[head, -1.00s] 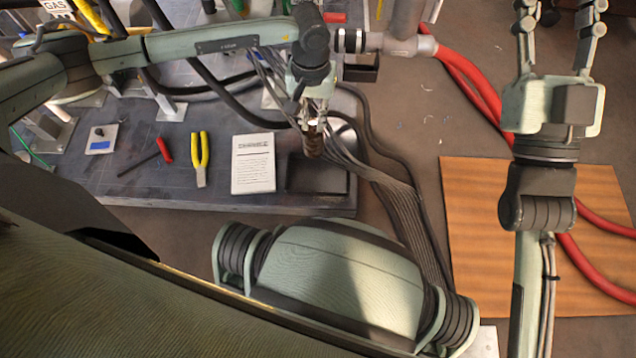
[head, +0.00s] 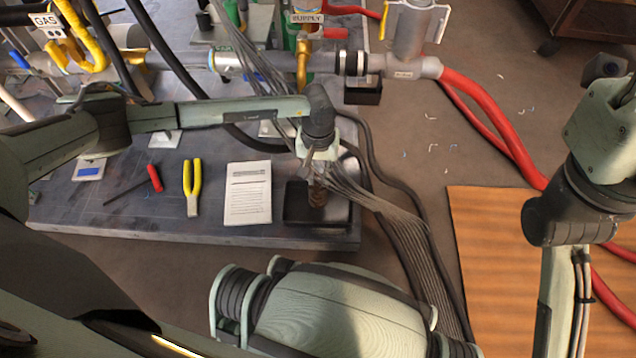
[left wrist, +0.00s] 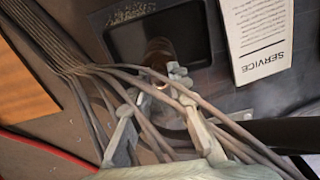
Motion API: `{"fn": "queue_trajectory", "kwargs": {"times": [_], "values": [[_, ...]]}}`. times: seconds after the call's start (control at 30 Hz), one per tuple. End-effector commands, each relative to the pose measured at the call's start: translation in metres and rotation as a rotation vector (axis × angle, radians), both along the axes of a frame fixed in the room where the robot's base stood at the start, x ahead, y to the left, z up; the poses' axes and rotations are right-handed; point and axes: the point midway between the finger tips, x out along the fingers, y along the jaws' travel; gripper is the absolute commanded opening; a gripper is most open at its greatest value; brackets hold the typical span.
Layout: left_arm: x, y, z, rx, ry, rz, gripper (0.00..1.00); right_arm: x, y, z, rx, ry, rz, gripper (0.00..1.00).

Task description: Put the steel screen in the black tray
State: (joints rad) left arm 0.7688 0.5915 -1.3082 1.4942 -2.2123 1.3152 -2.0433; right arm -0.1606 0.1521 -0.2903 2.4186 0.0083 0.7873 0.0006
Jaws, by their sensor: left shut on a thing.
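The steel screen (head: 317,194) is a small brownish metal cylinder, hanging roughly upright below my left gripper (head: 318,172). That gripper is shut on its upper end. The black tray (head: 296,206) is a shallow dark rectangle at the bench's front right corner. In the head view the screen overlaps the tray. In the left wrist view the screen (left wrist: 158,51) shows between the fingertips against the tray (left wrist: 192,38); I cannot tell whether its lower end touches the tray floor. Grey cables partly hide the fingers there. My right gripper is outside the head view; only its arm shows at right.
A white service sheet (head: 247,193) lies left of the tray, then yellow-handled pliers (head: 193,185) and a red-handled screwdriver (head: 153,178). Grey cables (head: 405,218) run over the bench's right edge. A small black box (head: 363,93) sits below the pipe, with red hoses (head: 487,105) to the right.

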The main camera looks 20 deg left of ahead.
Motion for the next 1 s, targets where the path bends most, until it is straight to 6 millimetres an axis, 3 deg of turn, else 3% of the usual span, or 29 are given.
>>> {"fn": "queue_trajectory", "kwargs": {"times": [0.17,0.57,0.6,0.73,1.0], "values": [[-0.001,0.000,-0.028,0.001,0.002,0.002,0.00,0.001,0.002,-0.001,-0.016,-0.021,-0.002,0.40],[0.000,0.000,-0.034,0.001,0.000,0.000,0.00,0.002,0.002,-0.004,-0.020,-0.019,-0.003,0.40],[0.000,0.000,-0.032,0.001,0.000,0.000,0.22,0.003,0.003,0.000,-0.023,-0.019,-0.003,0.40],[0.000,0.000,-0.032,0.001,0.001,0.000,0.38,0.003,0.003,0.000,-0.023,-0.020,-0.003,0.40],[0.000,0.000,-0.031,0.001,0.001,0.000,0.38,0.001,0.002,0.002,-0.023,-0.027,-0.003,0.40]]}}
